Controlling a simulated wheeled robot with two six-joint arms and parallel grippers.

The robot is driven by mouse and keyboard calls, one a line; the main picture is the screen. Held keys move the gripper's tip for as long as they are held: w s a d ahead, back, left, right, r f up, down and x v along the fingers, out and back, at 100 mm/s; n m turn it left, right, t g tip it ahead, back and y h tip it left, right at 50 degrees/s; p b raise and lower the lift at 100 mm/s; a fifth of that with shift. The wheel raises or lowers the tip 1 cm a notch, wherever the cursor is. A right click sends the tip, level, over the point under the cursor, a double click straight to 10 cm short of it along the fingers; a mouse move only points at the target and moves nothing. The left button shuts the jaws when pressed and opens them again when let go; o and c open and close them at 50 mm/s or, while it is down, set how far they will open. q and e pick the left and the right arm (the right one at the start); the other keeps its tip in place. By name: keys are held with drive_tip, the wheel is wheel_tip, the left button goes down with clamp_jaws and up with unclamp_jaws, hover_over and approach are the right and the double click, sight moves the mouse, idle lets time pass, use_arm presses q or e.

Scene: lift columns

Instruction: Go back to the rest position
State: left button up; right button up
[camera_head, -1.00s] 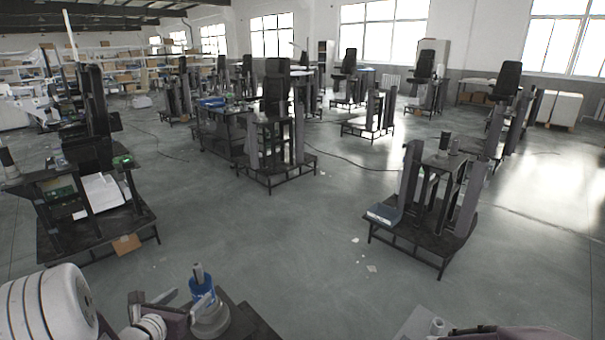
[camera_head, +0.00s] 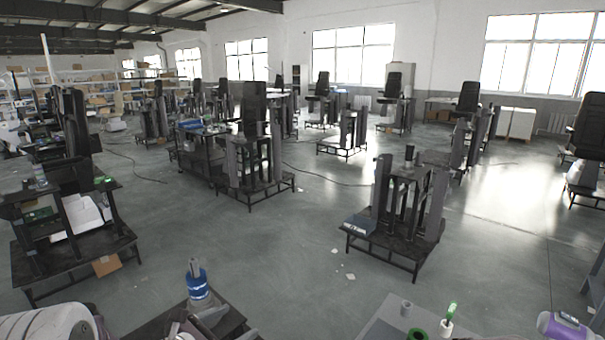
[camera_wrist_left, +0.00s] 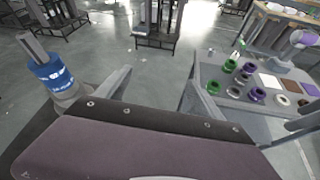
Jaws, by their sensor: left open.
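My left gripper (camera_head: 193,323) is at the bottom edge of the head view, mostly cut off. In the left wrist view its two fingers are spread wide and the gap between them (camera_wrist_left: 160,68) is empty. A grey post with a blue band (camera_head: 197,284) stands close beyond it; it also shows in the left wrist view (camera_wrist_left: 50,74), outside the left finger and apart from it.
A grey table (camera_wrist_left: 236,92) with several green, purple, white and dark rings lies right of the gripper in the wrist view. The same table's corner (camera_head: 375,326) shows in the head view. A black lift-column stand (camera_head: 395,240) is ahead. Open floor (camera_head: 270,250) lies between.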

use_arm(q)
drive_tip(key=s+d+f+m+g+h, duration=0.1)
drive_tip(key=s+d+f+m+g, duration=0.1)
drive_tip(key=s+d+m+g, duration=0.35)
drive_tip(key=s+d+f+m+g+h, duration=0.1)
drive_tip(key=s+d+f+m+g, duration=0.2)
drive_tip(key=s+d+m, duration=0.4)
drive_tip(key=s+a+f+m+g+y, duration=0.3)
drive_tip(key=s+a+f+m+y, duration=0.15)
drive_tip(key=s+m, duration=0.3)
drive_tip(key=w+a+f+m+t+y, duration=0.1)
drive_tip(key=w+a+m+y, duration=0.1)
drive_tip(key=a+m+y, duration=0.2)
drive_tip(key=a+m, duration=0.3)
drive_tip(key=a, duration=0.3)
drive_tip(key=shift+w+m, duration=0.2)
drive_tip(key=shift+m, duration=0.2)
drive_tip(key=shift+y, duration=0.25)
